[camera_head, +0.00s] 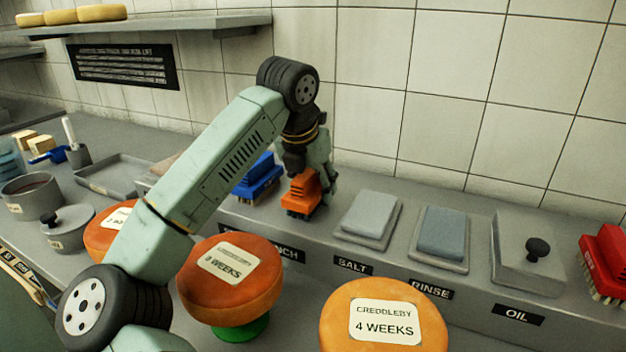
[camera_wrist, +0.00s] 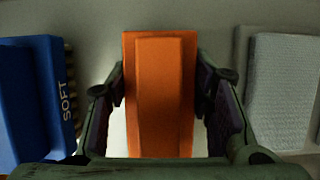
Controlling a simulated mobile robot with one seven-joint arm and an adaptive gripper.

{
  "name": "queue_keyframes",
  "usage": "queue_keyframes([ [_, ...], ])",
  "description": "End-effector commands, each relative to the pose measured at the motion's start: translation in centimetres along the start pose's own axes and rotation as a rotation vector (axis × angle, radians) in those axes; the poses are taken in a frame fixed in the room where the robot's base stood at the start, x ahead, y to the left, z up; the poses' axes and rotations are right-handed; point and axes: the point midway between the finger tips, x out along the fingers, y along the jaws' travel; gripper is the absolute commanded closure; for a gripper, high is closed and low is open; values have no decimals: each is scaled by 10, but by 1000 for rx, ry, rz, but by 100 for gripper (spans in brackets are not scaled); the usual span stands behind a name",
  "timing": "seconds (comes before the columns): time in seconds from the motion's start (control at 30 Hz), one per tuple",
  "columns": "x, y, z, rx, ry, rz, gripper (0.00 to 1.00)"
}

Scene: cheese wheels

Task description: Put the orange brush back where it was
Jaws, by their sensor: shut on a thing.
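The orange brush (camera_head: 301,194) is in the grip of my gripper (camera_head: 309,178) at the raised shelf, between the blue brush and the salt pad. In the wrist view the orange brush (camera_wrist: 160,95) stands upright in the picture between the two fingers of my gripper (camera_wrist: 163,110), which are shut on its sides. In the head view its bristles are low, at or just above the shelf top; I cannot tell whether they touch. Part of the brush is hidden behind the gripper.
The blue brush (camera_head: 258,178), marked SOFT in the wrist view (camera_wrist: 30,100), stands close on the left. The salt pad (camera_head: 368,214) lies close on the right, then the rinse pad (camera_head: 441,232), the oil box (camera_head: 528,262) and a red brush (camera_head: 606,262). Cheese wheels (camera_head: 230,290) stand in front.

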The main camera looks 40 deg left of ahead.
Motion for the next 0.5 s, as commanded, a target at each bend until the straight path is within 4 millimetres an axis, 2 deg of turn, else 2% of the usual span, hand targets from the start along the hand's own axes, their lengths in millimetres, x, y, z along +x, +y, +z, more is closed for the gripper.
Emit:
queue_keyframes([
  [0.33,4,0,-2,0,-1,0,88],
  [0.37,4,0,-2,0,-1,0,52],
  [0.5,3,0,-1,0,-1,0,43],
])
